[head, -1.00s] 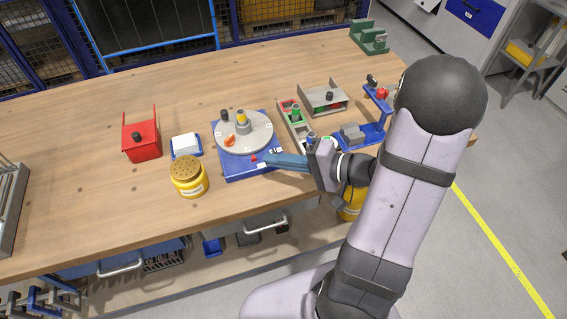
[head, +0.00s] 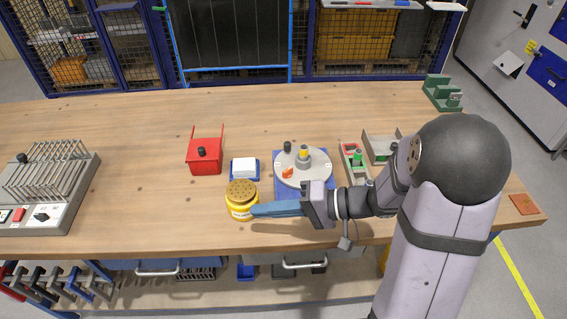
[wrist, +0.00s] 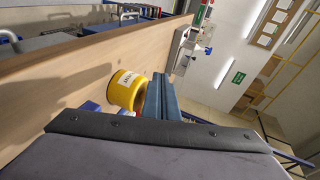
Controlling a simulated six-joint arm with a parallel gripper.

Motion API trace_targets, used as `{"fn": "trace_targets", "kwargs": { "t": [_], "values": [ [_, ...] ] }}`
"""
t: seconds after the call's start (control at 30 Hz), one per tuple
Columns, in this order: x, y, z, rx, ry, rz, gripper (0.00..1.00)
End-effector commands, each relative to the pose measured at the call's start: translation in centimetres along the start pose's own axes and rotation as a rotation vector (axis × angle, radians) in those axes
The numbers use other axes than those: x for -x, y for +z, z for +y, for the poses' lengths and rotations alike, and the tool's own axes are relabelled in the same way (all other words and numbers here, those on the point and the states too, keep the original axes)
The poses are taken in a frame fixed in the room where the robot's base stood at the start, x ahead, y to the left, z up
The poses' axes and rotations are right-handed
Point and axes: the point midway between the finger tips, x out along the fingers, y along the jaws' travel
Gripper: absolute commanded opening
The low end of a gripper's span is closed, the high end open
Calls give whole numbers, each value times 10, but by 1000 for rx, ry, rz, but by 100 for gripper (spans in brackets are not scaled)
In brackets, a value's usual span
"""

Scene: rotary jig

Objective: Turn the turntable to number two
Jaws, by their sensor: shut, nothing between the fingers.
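The turntable is a round grey disc (head: 316,166) on a blue base (head: 281,187), right of the middle in the head view. The disc carries a grey hub with a yellow top (head: 304,154), a dark knob (head: 287,147) and an orange piece (head: 288,172). Small white marks sit on its rim, too small to read. My gripper (head: 256,211) is shut and empty, its blue fingers pointing left in front of the turntable. Its body hides part of the base's front. In the wrist view the fingers (wrist: 161,95) lie together.
A yellow jar (head: 240,191) with a perforated lid stands right at my fingertips; touching or not I cannot tell. It also shows in the wrist view (wrist: 125,90). A white block (head: 244,165) and red box (head: 205,156) stand further left. Bins (head: 354,165) stand right of the turntable.

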Motion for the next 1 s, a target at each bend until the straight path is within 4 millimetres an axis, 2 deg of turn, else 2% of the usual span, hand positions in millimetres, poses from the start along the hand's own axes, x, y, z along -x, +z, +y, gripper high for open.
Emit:
{"fn": "trace_targets", "kwargs": {
  "t": [0.03,0.13,0.23,0.3,0.37,0.5,0.6,0.7,0.8,1.0],
  "values": [
    [-18,5,-14,90,4,-86,0],
    [-47,14,-36,308,37,-268,0],
    [-65,12,-48,545,118,-435,0],
    [-68,0,-52,685,203,-512,0],
    [-64,-21,-54,788,297,-548,0],
    [-30,-92,-54,941,572,-533,0],
    [-3,-136,-57,989,754,-486,0],
    [20,-166,-56,984,900,-433,0],
    [30,-176,-48,922,976,-385,0],
    [30,-178,-49,839,985,-325,0]
  ]
}}
